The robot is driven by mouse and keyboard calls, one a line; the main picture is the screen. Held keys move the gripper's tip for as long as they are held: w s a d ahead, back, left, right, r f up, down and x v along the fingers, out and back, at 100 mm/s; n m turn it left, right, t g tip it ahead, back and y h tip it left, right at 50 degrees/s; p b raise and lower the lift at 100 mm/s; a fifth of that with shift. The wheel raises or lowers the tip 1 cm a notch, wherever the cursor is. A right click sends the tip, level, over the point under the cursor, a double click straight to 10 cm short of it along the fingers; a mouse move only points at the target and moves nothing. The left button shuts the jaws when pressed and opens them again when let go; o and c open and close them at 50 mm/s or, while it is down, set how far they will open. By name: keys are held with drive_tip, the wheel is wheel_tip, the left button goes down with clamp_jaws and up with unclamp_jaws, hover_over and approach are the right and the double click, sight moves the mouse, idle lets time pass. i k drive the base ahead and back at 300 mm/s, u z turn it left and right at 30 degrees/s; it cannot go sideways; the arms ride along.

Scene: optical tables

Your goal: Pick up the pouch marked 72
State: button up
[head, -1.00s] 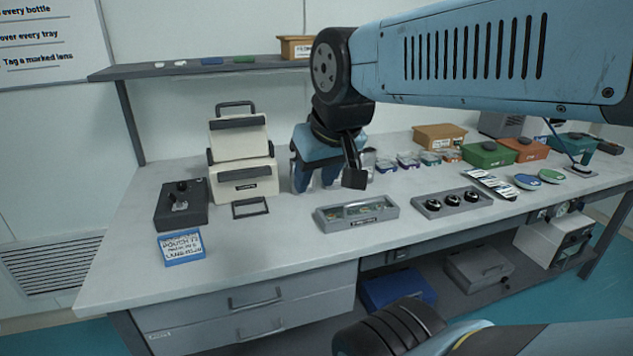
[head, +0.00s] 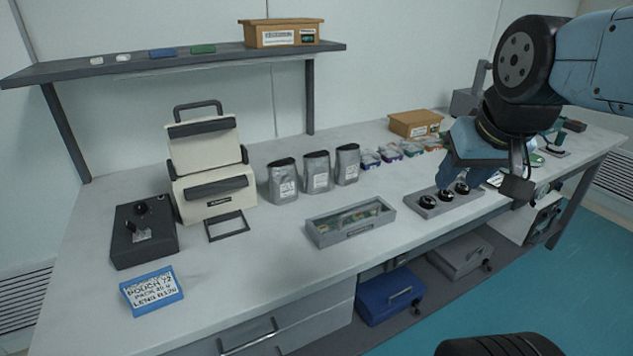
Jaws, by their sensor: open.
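Three grey pouches with dark tops and white labels stand upright in a row on the table: a left one (head: 282,183), a middle one (head: 317,174) and a right one (head: 347,164). Their label numbers are too small to read, so I cannot tell which is marked 72. My gripper (head: 476,168) is open and empty, to the right of the pouches, in front of the small containers and the lens holder in this view.
A cream sealer-like machine (head: 212,170) stands left of the pouches, with a dark control box (head: 144,232) beside it. A grey clear-topped case (head: 350,222) lies before the pouches. A shelf (head: 225,53) runs above along the wall. Bare tabletop lies around the case.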

sight(283, 179)
drive_tip(key=z, duration=0.05)
drive_tip(key=i, duration=0.2)
drive_tip(key=z, duration=1.9)
drive_tip(key=k, duration=1.75)
drive_tip(key=u, duration=0.75)
drive_tip(key=i, duration=1)
drive_tip(key=z, duration=0.05)
